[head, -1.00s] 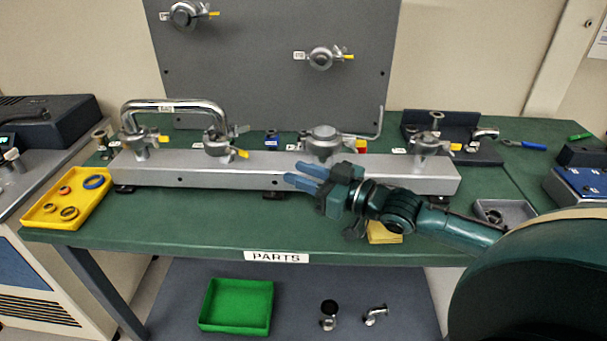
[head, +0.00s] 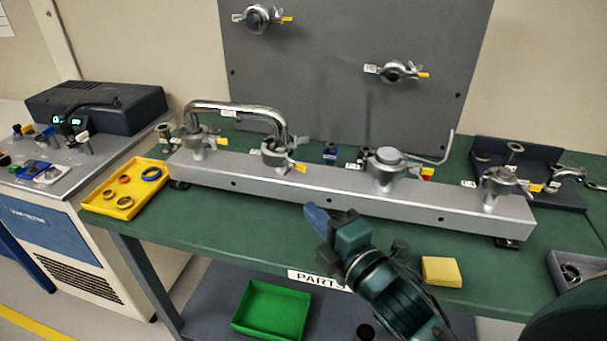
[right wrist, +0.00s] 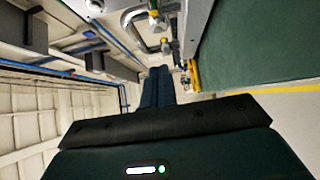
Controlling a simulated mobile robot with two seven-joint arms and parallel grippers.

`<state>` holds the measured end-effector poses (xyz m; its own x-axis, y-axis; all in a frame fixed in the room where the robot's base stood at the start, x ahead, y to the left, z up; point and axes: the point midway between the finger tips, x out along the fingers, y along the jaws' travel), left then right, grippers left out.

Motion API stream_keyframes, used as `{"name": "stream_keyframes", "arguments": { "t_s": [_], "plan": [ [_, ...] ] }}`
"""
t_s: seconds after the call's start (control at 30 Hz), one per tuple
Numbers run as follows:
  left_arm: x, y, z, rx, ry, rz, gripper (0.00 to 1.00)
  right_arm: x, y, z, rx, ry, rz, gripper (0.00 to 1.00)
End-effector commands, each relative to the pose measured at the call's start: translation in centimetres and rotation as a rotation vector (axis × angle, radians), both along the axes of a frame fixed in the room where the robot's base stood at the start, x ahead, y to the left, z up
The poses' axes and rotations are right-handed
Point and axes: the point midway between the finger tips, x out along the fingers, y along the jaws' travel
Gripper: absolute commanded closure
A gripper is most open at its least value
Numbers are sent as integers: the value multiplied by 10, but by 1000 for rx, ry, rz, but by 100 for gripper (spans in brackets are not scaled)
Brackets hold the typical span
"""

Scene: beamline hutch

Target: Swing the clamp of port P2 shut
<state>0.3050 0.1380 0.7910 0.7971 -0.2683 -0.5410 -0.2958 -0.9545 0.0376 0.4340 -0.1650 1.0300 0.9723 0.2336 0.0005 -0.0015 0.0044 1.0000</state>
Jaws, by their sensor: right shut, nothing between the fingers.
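A long silver manifold bar (head: 340,195) lies on the green bench with several clamped ports along it. The second port from the left carries a clamp (head: 276,155) with a yellow-tipped lever, at the right foot of a U-shaped steel tube (head: 240,108). A grey piece sticks out to its right above the lever. The port labels are too small to read, so I cannot tell which is P2. My right gripper (head: 318,217) is shut and empty, in front of the bar and right of that clamp, apart from it. Its blue fingers (right wrist: 158,86) lie together in the right wrist view. My left gripper is not in view.
A yellow tray (head: 100,205) of rings sits left of the bar. A yellow block (head: 441,271) lies on the bench front at right. A grey panel (head: 350,60) with two more clamped ports stands behind. A green bin (head: 245,326) is below the bench.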

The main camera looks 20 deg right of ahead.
Motion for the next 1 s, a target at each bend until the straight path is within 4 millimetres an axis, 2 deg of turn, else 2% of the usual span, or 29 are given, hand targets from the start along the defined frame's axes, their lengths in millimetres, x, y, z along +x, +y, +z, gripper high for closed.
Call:
{"name": "stream_keyframes", "arguments": {
  "t_s": [0.23,0.47,0.5,0.7,1.0],
  "plan": [
    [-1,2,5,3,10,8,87,45,11,3,5,-2,1,100],
    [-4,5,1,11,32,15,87,92,23,2,5,0,3,100],
    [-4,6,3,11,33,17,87,96,17,2,1,1,2,100],
    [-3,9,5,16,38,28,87,106,-6,0,1,2,4,100],
    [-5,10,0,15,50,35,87,109,-13,0,4,1,5,100]
  ]
}}
